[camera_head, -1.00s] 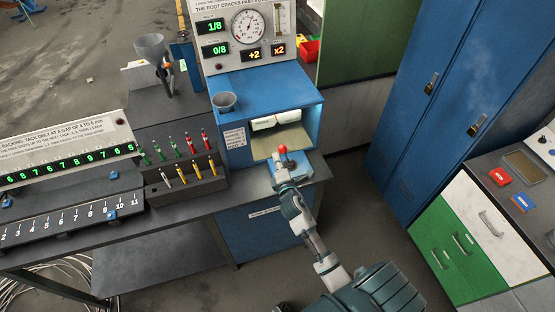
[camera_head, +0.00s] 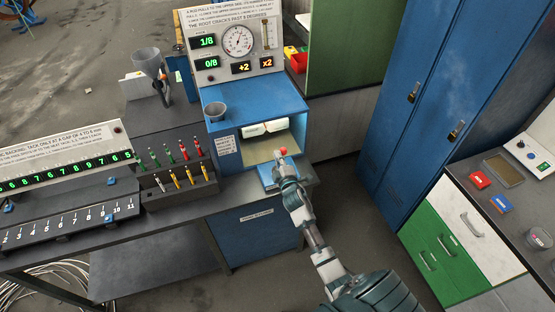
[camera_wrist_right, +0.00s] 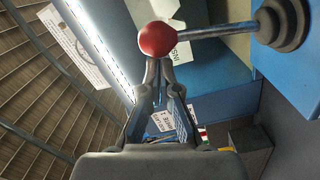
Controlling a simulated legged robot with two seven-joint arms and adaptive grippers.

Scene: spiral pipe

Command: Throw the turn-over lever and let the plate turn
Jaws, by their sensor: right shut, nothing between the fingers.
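The lever has a red ball knob (camera_head: 283,151) and stands at the front of the blue cabinet (camera_head: 255,95). In the right wrist view the red knob (camera_wrist_right: 157,39) sits on a grey rod (camera_wrist_right: 215,31) that runs to a dark round boot (camera_wrist_right: 283,25) on a blue face. My right gripper (camera_wrist_right: 158,66) is shut and empty, its fingertips right at the knob's lower edge; I cannot tell whether they touch. In the head view my right gripper (camera_head: 281,160) partly hides the lever. No part I can name surely as the plate shows. My left gripper is out of view.
A rack of coloured tools (camera_head: 180,185) is at left. Blue lockers (camera_head: 415,80) and a drawer unit (camera_head: 465,225) stand at right.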

